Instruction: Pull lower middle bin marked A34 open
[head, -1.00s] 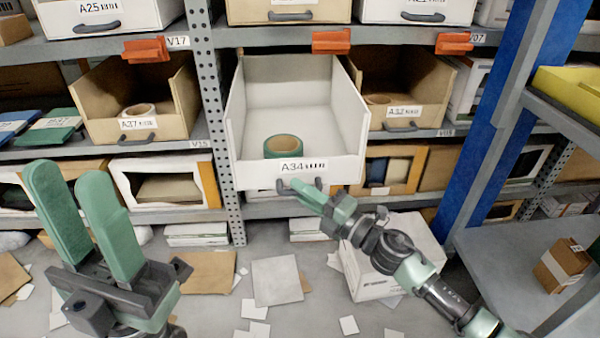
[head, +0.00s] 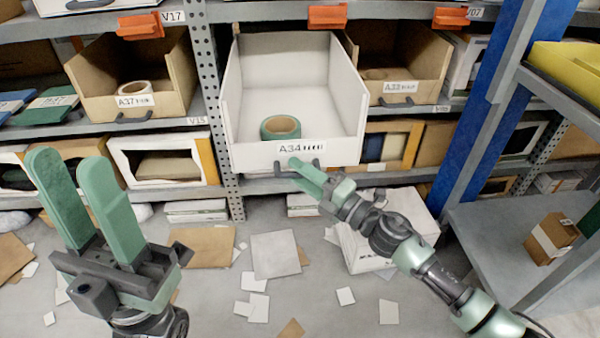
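The white bin marked A34 (head: 250,157) stands pulled out from the shelf in the middle, its front well past the shelf edge. A green tape roll (head: 280,127) lies inside it. A dark handle (head: 318,171) sits low on the bin's front. My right gripper (head: 298,167) is at this handle, its green fingers close together; whether they grip the handle is hard to see at this size. My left gripper (head: 75,195) is at the lower left, fingers up and apart, empty and away from the bin.
Cardboard bins A37 (head: 135,112) and one at right (head: 400,98) flank A34 on the same shelf. A white box (head: 410,215) and scattered papers (head: 275,253) lie on the floor. A blue post (head: 485,130) and a grey side shelf (head: 490,235) stand at right.

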